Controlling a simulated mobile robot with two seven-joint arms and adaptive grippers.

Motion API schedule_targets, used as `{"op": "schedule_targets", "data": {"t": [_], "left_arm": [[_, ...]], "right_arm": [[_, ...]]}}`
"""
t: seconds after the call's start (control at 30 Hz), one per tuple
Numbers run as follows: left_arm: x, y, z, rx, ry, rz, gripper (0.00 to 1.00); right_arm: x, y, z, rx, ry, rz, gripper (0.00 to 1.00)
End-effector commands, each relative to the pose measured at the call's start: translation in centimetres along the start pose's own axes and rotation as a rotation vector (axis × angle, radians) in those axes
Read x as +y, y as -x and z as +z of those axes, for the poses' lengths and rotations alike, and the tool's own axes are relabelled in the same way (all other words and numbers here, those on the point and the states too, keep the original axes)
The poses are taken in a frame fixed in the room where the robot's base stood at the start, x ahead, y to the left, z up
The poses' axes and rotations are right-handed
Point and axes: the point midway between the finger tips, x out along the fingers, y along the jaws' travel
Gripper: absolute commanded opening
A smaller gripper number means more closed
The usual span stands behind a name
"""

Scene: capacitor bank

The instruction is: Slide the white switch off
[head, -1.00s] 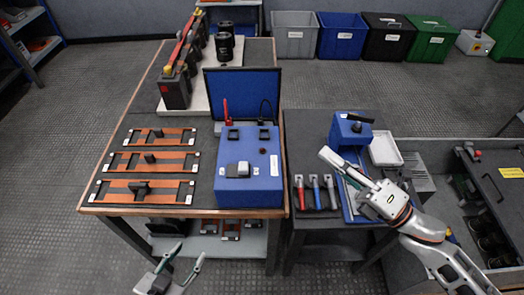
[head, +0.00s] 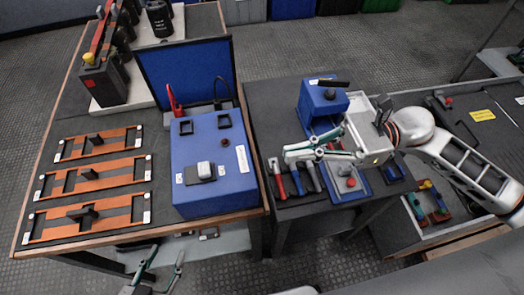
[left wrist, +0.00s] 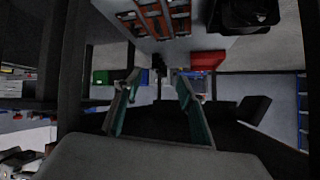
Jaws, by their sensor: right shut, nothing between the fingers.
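The white switch (head: 204,169) is a small white knob on a dark plate on top of the blue box (head: 215,205). A small white label sits on either side of the plate. My right gripper (head: 288,156) is shut and empty. It shows to the right of the blue box, over the tool table, with its fingertips pointing left, apart from the switch in the picture. My left gripper (head: 158,268) is open and empty, low in front of the table edge. Its spread fingers also show in the left wrist view (left wrist: 155,108).
An open blue-lined lid (head: 187,72) stands behind the box. Red and black leads (head: 173,98) rise at its back. Orange busbar frames (head: 95,175) lie left of it. Red and blue hand tools (head: 296,181) lie below my right gripper. A lower shelf (head: 150,262) is under the table.

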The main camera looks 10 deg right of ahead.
Motion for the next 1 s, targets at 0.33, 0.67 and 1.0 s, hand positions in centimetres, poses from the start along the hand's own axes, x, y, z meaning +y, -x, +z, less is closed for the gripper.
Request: {"op": "schedule_targets", "data": {"t": [0.33,0.67,1.0], "left_arm": [[-0.3,0.1,-0.3,0.003,-0.005,-0.006,0.40],[-0.3,0.4,0.1,-0.008,-0.002,-0.008,0.40],[-0.1,0.5,0.9,-0.022,0.001,-0.007,0.40]], "right_arm": [[0.0,-6.4,0.5,-0.005,0.006,0.001,0.00],[0.0,-11.8,0.3,-0.003,0.002,0.000,0.00],[-0.1,-13.1,0.0,0.000,-0.001,-0.002,0.00]]}}
